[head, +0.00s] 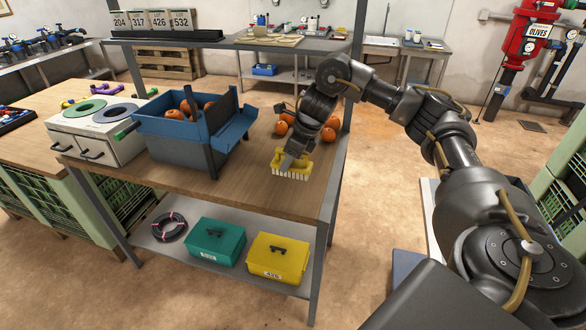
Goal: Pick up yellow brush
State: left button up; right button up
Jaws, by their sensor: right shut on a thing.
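The yellow brush (291,170) is on or just above the wooden table top, near its right end, with its pale bristles facing down. My right gripper (288,161) reaches down over it and is shut on it. The fingertips are partly hidden against the brush, and I cannot tell whether the bristles touch the wood. My left gripper does not show in the head view.
A blue bin (182,141) with orange fruit stands left of the brush. Several loose oranges (328,134) lie behind my right gripper. Teal (217,241) and yellow (278,257) cases sit on the lower shelf.

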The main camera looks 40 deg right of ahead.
jog(key=s+a+r, duration=0.3)
jog(key=s+a, duration=0.2)
jog(key=a, duration=0.1)
jog(key=shift+s+a+r, duration=0.2)
jog(key=shift+a+r, duration=0.1)
jog(key=shift+a, duration=0.05)
jog(key=o, duration=0.4)
jog(key=shift+c, duration=1.1)
jog(key=s+a+f+n+g+h, duration=0.1)
jog(key=s+a+n, duration=0.3)
jog(key=a+n, duration=0.5)
jog(key=s+a+f+n+g, duration=0.3)
jog(key=s+a+n+g, duration=0.1)
jog(key=a+n, duration=0.5)
jog(key=s+a+f+n+g+h, duration=0.1)
jog(key=s+a+f+n+g, duration=0.1)
jog(key=a+n, duration=0.7)
jog(key=s+n+g, duration=0.1)
jog(key=s+n, duration=0.1)
jog(key=shift+s+a+f+n+h, duration=0.15)
jog(key=shift+s+a+n+h, duration=0.05)
jog(key=shift+a+n+h, duration=0.15)
